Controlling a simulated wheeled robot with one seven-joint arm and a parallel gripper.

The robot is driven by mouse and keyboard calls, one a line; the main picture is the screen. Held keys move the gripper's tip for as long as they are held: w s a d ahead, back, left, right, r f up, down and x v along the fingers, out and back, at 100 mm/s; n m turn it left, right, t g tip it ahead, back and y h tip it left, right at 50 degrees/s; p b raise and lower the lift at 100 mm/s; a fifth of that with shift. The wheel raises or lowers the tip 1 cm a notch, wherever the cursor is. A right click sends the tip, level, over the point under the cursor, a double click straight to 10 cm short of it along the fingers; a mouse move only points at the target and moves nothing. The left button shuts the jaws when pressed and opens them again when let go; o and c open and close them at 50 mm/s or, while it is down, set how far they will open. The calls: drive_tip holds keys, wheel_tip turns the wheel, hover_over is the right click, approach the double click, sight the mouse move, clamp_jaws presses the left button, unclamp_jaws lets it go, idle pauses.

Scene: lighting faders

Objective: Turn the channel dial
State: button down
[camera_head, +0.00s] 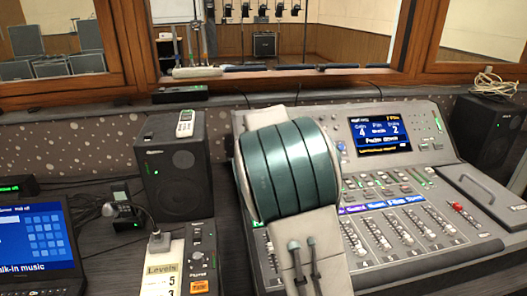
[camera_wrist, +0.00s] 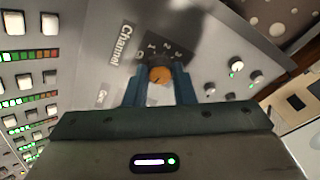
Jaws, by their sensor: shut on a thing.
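The channel dial (camera_wrist: 160,75) shows in the wrist view as a small knob with an orange top, in front of a dark scale plate (camera_wrist: 168,57) with pale marks. The printed word "Channel" (camera_wrist: 117,45) stands to its left. My gripper (camera_wrist: 160,82) has its two blue fingers on the left and right sides of the dial, shut on it. The lower part of the dial lies between the fingers. In the head view my arm covers part of the console (camera_head: 388,171), and I cannot make out the dial or the gripper's fingertips there.
Lit buttons and level meters (camera_wrist: 36,57) lie left of the gripper, and several small white knobs (camera_wrist: 237,66) lie to its right. In the head view, speakers (camera_head: 173,170) flank the console, with a laptop (camera_head: 38,245) at the left and a window frame behind.

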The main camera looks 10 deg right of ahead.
drive_tip(key=shift+m, duration=0.3)
idle(0.4)
drive_tip(key=c, duration=1.2)
unclamp_jaws()
drive_tip(key=shift+r, duration=0.1)
drive_tip(key=p+v, duration=0.1)
drive_tip(key=v, duration=1.2)
drive_tip(key=shift+s+r+p, duration=0.25)
drive_tip(key=shift+p, duration=0.05)
drive_tip(key=shift+a, duration=0.15)
